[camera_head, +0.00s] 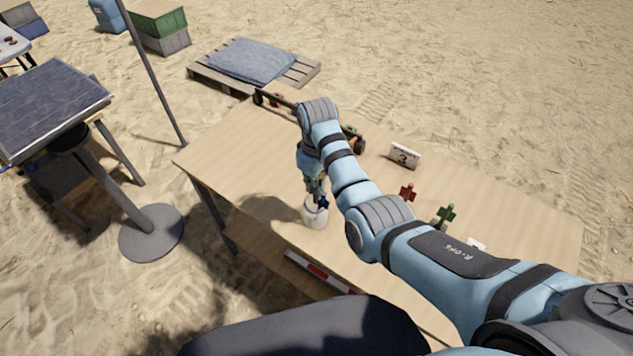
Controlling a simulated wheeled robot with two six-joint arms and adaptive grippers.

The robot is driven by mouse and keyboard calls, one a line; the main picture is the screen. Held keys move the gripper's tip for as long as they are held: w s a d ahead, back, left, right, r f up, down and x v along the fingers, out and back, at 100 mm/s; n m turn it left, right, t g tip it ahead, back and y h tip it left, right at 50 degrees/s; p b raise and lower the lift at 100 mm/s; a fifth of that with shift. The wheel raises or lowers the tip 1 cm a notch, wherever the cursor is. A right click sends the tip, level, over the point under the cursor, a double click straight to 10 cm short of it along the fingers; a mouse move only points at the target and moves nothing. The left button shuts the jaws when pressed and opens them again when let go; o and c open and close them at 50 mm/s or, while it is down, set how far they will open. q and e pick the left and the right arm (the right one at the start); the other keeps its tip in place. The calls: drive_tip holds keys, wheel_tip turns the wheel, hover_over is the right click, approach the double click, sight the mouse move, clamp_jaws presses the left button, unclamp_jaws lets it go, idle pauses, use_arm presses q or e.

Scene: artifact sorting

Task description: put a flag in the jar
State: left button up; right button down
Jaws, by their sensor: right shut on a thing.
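A small whitish jar (315,213) stands upright near the left part of the wooden table. My right arm reaches across the table, and its gripper (316,184) points down just above the jar's mouth. It is shut on a thin, small thing, apparently a flag, largely hidden by the gripper and arm. A dark blue piece (323,201) shows at the jar's mouth; I cannot tell whether it is in the jar or held. A red cross-shaped piece (407,192) and a green one (445,214) stand farther right on the table. My left gripper is not in view.
A white card marked 3 (404,156) stands near the table's (240,148) back edge. A dark long-handled tool (273,98) lies at the far edge, partly behind my arm. The table's left end is clear.

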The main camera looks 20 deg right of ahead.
drive_tip(key=shift+f+b, duration=0.55)
drive_tip(key=shift+f, duration=0.7)
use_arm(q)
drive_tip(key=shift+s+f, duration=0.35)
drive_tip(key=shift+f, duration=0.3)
use_arm(e)
drive_tip(key=c, duration=1.6)
unclamp_jaws()
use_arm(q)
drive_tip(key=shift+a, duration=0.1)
use_arm(e)
drive_tip(key=shift+w+r, duration=0.1)
drive_tip(key=shift+r, duration=0.25)
wheel_tip(320, 180, up, 7)
